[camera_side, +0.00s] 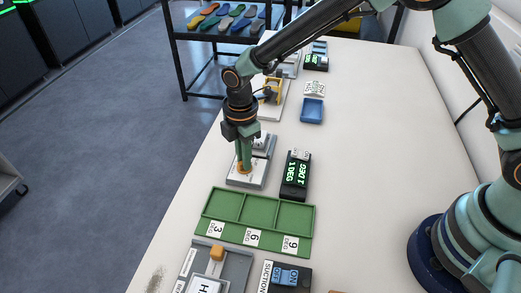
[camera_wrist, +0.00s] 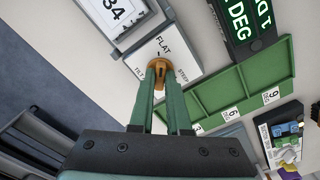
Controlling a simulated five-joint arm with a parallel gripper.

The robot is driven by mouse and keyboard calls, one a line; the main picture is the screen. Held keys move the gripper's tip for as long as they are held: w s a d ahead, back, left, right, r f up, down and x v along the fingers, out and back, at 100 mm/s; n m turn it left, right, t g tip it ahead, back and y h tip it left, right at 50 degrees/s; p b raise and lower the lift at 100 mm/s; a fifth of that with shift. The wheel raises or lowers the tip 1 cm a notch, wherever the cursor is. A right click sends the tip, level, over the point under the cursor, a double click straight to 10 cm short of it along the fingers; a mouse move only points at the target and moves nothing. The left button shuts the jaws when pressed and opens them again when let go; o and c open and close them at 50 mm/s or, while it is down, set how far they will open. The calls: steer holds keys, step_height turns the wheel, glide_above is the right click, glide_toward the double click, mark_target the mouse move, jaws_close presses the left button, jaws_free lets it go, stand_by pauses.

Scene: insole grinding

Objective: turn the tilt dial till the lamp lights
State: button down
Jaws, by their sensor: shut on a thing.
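The tilt dial (camera_wrist: 158,66) is an orange knob on a white plate (camera_wrist: 183,55) marked FLAT, STEEP and a partly covered word that starts with TIL. My gripper (camera_wrist: 160,90) is shut on the dial in the wrist view, its green fingers on either side of the knob. In the side view my gripper (camera_side: 243,163) points straight down at the dial (camera_side: 244,169), which it mostly covers. A black display (camera_side: 295,175) with green digits and DEG stands just right of the plate. It also shows in the wrist view (camera_wrist: 232,48). I cannot pick out a lit lamp.
A green three-part tray (camera_side: 258,241) marked 3, 6 and 9 lies in front of the plate. A grey fixture (camera_side: 236,262) and a blue switch box (camera_side: 290,276) sit nearer. A blue tray (camera_side: 312,111) lies behind. The table's right side is clear.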

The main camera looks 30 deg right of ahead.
steer(key=m, duration=0.3)
steer(key=shift+m, duration=0.4)
steer(key=m, duration=0.4)
steer(key=shift+m, duration=0.4)
steer(key=c, duration=1.2)
jaws_free()
steer(key=shift+m, duration=0.4)
steer(key=shift+c, duration=0.2)
steer(key=shift+o, duration=1.2)
steer(key=shift+r, duration=3.5)
